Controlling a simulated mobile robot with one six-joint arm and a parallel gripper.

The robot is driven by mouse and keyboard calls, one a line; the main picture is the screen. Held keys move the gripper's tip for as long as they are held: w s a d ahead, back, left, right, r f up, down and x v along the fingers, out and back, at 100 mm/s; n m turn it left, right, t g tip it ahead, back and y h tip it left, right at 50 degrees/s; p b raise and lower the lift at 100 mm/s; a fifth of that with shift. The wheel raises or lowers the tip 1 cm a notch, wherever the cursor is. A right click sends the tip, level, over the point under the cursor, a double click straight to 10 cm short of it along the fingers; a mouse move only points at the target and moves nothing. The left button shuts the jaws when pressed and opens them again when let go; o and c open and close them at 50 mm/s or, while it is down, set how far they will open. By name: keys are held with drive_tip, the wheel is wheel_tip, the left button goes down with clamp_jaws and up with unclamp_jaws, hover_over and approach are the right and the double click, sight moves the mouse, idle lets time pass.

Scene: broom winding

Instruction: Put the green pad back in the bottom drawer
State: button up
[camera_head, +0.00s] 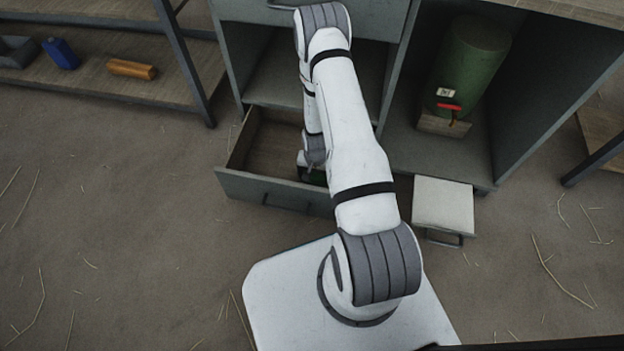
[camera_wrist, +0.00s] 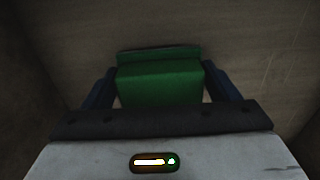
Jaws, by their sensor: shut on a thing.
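The green pad (camera_wrist: 160,82) is between the two fingers of my gripper (camera_wrist: 158,88) in the wrist view, with a finger against each side. My gripper is shut on it. Brown drawer walls and floor surround the pad in the wrist view. In the head view the bottom drawer (camera_head: 249,188) is pulled open under the grey cabinet, and my arm reaches down into its right part. Only a sliver of green (camera_head: 318,177) shows there beside my wrist. I cannot tell whether the pad touches the drawer floor.
A green cylinder (camera_head: 467,65) stands in the right cabinet bay, with a red-handled object (camera_head: 449,107) in front. A small white box or stool (camera_head: 443,205) stands right of my arm. A left shelf holds a blue object (camera_head: 61,54) and an orange-brown one (camera_head: 132,69). The left floor is mostly clear.

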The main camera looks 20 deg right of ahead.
drive_tip(key=shift+f, duration=0.4)
drive_tip(key=shift+f, duration=0.2)
drive_tip(key=o, duration=0.9)
drive_tip(key=shift+r, duration=0.15)
